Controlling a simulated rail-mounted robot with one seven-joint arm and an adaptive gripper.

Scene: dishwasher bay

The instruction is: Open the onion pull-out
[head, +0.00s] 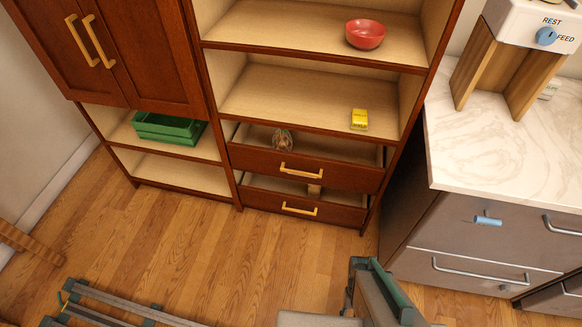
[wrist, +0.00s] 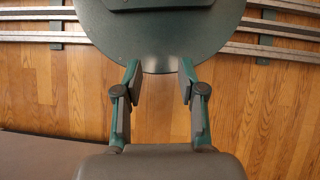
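Two dark wood pull-outs with yellow handles sit low in the cabinet: an upper pull-out (head: 330,177) and a lower pull-out (head: 262,198). A rounded brownish thing, possibly an onion (head: 283,138), shows behind the upper front at left. A small tan thing (head: 314,190) shows behind the lower front, partly hidden. Both fronts look roughly flush with the cabinet. My gripper (wrist: 160,88) is open and empty in the wrist view, pointing at my own base and the floor. It is well away from both handles. My arm shows at the bottom of the head view.
A red bowl (head: 365,33) and a yellow box (head: 359,120) stand on the shelves above. A green crate (head: 168,129) is on the left shelf. A marble counter (head: 480,150) over grey drawers (head: 470,272) stands at right. Open wood floor (head: 200,245) lies before the cabinet.

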